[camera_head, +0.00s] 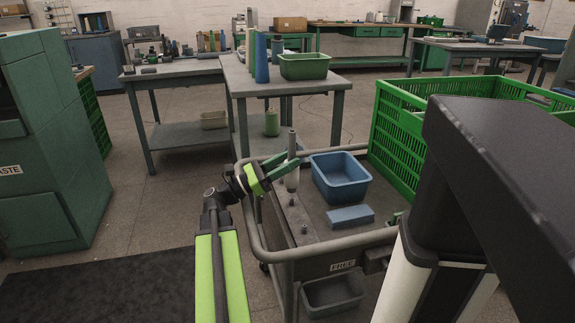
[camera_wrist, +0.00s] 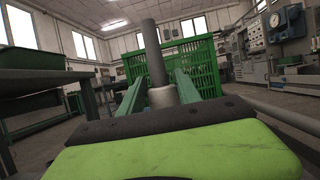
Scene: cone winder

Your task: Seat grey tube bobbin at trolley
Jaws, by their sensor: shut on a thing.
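The grey tube bobbin (camera_head: 292,178) is upright in my gripper (camera_head: 284,167), over the left part of the trolley (camera_head: 312,271). The wrist view shows its dark grey tube (camera_wrist: 153,55) rising above a lighter, thicker lower part between the two green fingers (camera_wrist: 162,97). My gripper is shut on it. Short upright pegs (camera_head: 304,228) stand in a row on the trolley's left strip. The bobbin's lower end is close above this row; I cannot tell whether it touches a peg or the deck.
A blue bin (camera_head: 340,181) and a blue block (camera_head: 350,216) are on the trolley right of the bobbin. A table (camera_head: 238,80) stands behind.

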